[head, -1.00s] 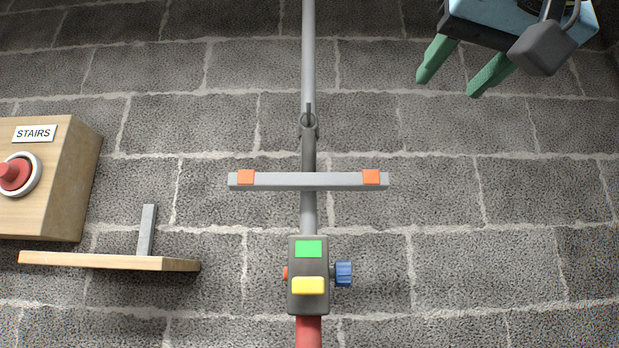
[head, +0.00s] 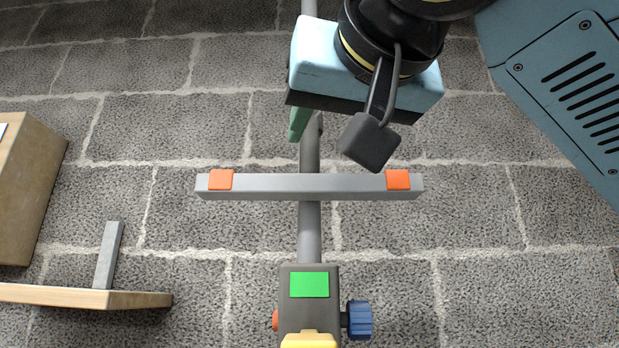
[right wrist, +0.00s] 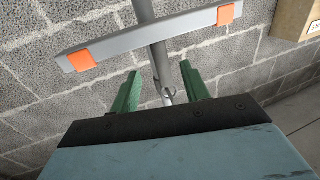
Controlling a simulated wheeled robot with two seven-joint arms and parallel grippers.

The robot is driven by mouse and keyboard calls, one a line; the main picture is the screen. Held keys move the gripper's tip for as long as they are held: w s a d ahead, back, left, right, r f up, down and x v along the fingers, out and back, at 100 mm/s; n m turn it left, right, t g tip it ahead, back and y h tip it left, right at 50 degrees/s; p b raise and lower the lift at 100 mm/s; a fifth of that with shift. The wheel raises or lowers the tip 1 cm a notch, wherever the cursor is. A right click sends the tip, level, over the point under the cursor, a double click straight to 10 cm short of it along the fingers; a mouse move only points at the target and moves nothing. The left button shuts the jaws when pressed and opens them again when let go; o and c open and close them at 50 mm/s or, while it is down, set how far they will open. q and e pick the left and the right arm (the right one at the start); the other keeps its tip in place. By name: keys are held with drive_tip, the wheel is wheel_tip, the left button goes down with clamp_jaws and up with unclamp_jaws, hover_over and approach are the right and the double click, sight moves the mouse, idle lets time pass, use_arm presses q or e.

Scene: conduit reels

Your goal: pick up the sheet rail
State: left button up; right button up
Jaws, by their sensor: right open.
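The sheet rail (head: 310,187) is a straight grey bar with an orange patch near each end. It lies crosswise in front of a grey upright pipe in the head view. It also shows in the right wrist view (right wrist: 150,37), beyond the fingertips. My right gripper (right wrist: 158,82) has two green fingers spread apart, with nothing held between them. The pipe shows in the gap between them. In the head view the right gripper's body is just above the rail, and one green finger (head: 299,120) shows. The other finger is hidden. My left gripper is not in view.
A dark control box (head: 311,312) with a green patch, a yellow part and a blue knob (head: 359,320) sits on the pipe below the rail. A wooden box (head: 28,190) and a wooden shelf (head: 85,297) with a metal upright are at left. Block wall lies behind.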

sight(312, 152)
drive_tip(key=shift+x, duration=0.8)
drive_tip(key=shift+w, duration=0.4)
drive_tip(key=p+x, duration=0.1)
drive_tip(key=x, duration=0.1)
drive_tip(key=shift+w+a+r+p, duration=0.2)
drive_tip(key=shift+p, duration=0.15)
drive_tip(key=shift+x, duration=1.25)
drive_tip(key=shift+w+f+p, duration=0.15)
drive_tip(key=shift+p, duration=0.15)
drive_tip(key=shift+c, duration=0.6)
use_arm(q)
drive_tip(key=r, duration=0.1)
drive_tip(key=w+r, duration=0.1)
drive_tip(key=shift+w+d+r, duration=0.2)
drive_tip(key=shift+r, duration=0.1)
use_arm(e)
clamp_jaws()
